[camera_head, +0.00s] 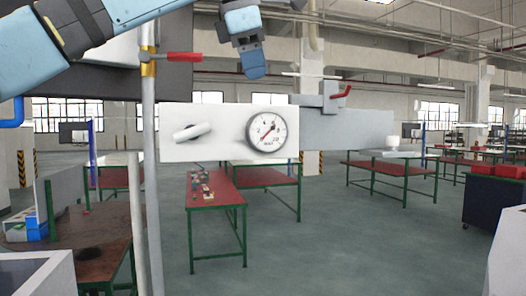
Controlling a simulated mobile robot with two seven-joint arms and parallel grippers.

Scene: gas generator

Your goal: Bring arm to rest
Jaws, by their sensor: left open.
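My left arm comes in from the upper left. My left gripper (253,66) is blue and grey and hangs at the top middle, pointing down. It is open, with nothing seen between its fingers, and appears above the round dial gauge (267,132). The gauge sits on a white panel (225,118), which also carries a white knob (191,131), turned at a slant. My right gripper is not in view.
A red-handled valve (185,57) with a brass fitting is on a vertical pipe (149,180) left of the panel. Another red handle (341,92) stands above the grey panel (350,131). Red-topped tables (225,190) stand behind on open floor.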

